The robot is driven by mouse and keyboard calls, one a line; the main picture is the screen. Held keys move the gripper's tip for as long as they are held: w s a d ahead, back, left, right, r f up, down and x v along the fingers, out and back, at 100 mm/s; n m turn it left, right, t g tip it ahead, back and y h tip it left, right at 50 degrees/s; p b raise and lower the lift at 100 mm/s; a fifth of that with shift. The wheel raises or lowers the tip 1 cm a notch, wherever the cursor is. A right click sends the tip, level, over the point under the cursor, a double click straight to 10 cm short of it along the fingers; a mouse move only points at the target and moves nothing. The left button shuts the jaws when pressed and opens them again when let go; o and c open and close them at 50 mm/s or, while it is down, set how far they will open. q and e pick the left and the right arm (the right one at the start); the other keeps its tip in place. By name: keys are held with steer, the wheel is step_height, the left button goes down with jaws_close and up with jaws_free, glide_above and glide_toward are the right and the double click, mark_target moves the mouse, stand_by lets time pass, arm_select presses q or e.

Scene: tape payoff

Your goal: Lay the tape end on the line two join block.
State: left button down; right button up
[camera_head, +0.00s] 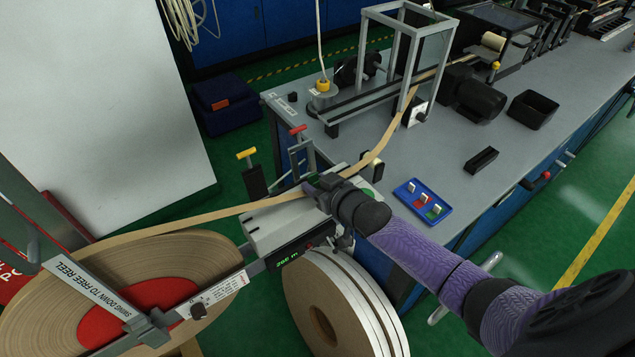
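A tan tape (185,217) runs from the large reel (165,255) at lower left up to a pale grey block (275,225) with a green-lit display (290,255). More tape (385,140) runs from beyond the block to the bench machine. I cannot tell whether this block is the line two join block. My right gripper (322,190) is over the right part of the block, and my wrist and purple-sleeved arm hide much of it. I cannot make out a free tape end or the fingertips' opening. My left gripper is not in view.
A second reel (330,305) stands below the block. A red-handled lever (298,130) and a yellow-handled post (247,153) rise behind it. A blue tray (423,200) with small pieces, a black holder (481,160) and a metal frame (408,45) stand on the grey bench (480,205).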

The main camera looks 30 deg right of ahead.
steer(key=o, duration=0.4)
steer(key=shift+o, duration=0.2)
steer(key=p+v, duration=0.4)
steer(key=v, duration=0.6)
steer(key=shift+f, duration=0.1)
